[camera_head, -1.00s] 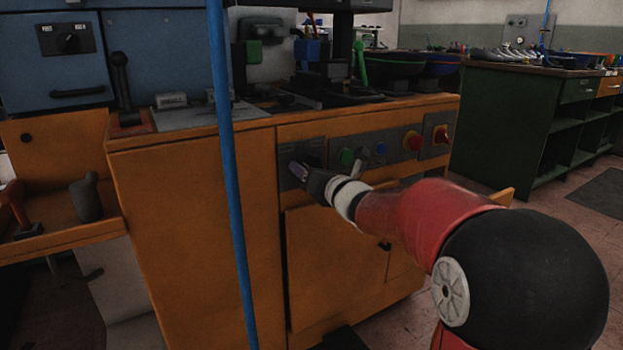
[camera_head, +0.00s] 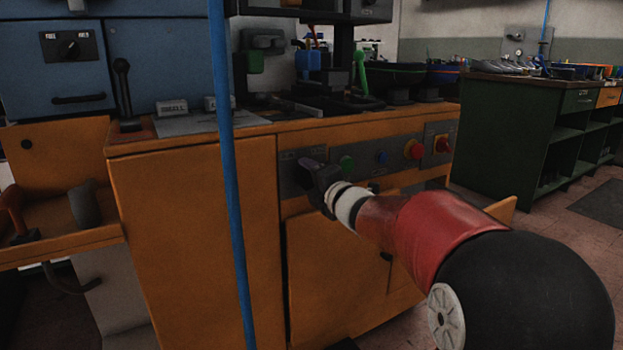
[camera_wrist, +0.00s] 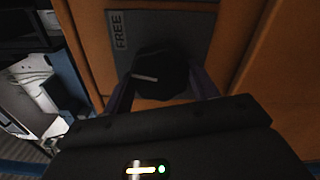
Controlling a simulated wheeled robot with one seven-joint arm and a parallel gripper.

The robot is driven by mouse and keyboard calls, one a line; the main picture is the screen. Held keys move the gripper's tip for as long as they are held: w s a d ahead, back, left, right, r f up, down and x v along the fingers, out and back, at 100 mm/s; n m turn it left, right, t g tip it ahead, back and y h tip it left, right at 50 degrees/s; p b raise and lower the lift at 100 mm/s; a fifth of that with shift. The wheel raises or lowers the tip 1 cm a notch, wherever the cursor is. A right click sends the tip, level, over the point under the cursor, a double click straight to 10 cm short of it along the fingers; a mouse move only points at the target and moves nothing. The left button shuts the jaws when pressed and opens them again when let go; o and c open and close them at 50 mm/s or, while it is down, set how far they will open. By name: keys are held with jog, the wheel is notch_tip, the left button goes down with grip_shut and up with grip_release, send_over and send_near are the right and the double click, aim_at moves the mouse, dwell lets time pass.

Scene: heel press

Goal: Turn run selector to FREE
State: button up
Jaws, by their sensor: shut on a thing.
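The run selector is a black round knob (camera_wrist: 160,72) with a white pointer line, seen in the wrist view on a grey plate (camera_wrist: 190,22). The word FREE stands on that plate, at the upper left of the knob. The pointer line lies nearly level, on the knob's left part, and does not aim straight at the word. My gripper (camera_wrist: 163,92) is shut on the knob, with a purple finger on each side. In the head view my gripper (camera_head: 309,164) is at the left end of the orange cabinet's control panel and hides the knob.
On the same panel to the right are a green button (camera_head: 346,164), a blue button (camera_head: 382,157), a red button (camera_head: 415,150) and a red switch (camera_head: 442,144). A blue upright pole (camera_head: 232,200) stands in front of the cabinet. A green bench (camera_head: 508,125) stands at the right.

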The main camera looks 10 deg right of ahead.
jog(key=shift+r+m+p, duration=0.1)
jog(key=shift+m+p, duration=1.55)
jog(key=shift+m, duration=3.25)
jog(key=o, duration=1)
jog(key=shift+c, duration=0.2)
jog(key=shift+s, duration=0.1)
jog(key=v, duration=0.7)
jog(key=shift+s+d, duration=0.15)
jog(key=shift+s, duration=0.15)
